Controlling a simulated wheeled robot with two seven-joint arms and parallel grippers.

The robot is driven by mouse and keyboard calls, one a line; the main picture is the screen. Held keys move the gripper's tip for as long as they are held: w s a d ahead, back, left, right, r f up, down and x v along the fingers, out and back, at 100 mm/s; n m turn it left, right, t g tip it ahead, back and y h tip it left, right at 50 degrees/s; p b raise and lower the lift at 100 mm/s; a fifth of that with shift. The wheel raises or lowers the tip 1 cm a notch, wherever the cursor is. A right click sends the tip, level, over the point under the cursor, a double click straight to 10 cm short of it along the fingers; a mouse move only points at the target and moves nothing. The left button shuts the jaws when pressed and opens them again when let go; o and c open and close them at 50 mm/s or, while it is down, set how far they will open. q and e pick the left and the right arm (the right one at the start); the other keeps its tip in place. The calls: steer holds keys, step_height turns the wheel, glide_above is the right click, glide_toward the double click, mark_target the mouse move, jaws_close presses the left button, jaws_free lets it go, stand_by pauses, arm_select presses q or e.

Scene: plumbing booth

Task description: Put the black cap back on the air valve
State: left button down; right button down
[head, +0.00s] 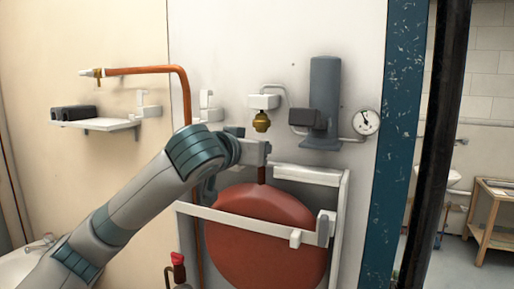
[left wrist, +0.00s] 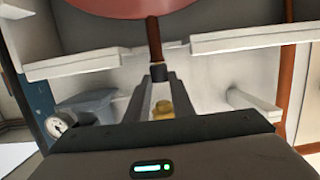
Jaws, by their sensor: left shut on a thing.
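My left gripper (head: 266,148) reaches in from the left, in front of the white panel and just above the red round vessel. In the left wrist view its two fingers (left wrist: 158,76) converge on a small dark piece (left wrist: 158,72), which looks like the black cap. A brass fitting (head: 261,122) hangs under a white block just above the gripper; a brass part (left wrist: 163,108) also shows between the fingers in the wrist view. I cannot tell for sure which part is the air valve. The cap is hidden in the head view. My right gripper is out of view.
The red vessel (head: 262,232) sits behind a white frame (head: 236,222). A grey cylinder (head: 325,95) and a pressure gauge (head: 366,122) are at the right. A copper pipe (head: 186,100) runs down at the left, beside a shelf (head: 100,124). A short reddish-brown pipe (left wrist: 153,40) rises from the vessel.

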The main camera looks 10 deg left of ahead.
arm_select(q)
steer(key=shift+f, duration=0.2)
stand_by(0.3)
steer(key=c, duration=1.5)
jaws_free()
steer(key=shift+o, duration=0.2)
steer(key=shift+s, duration=0.1)
steer(key=b+v, duration=0.7)
steer(key=v, duration=1)
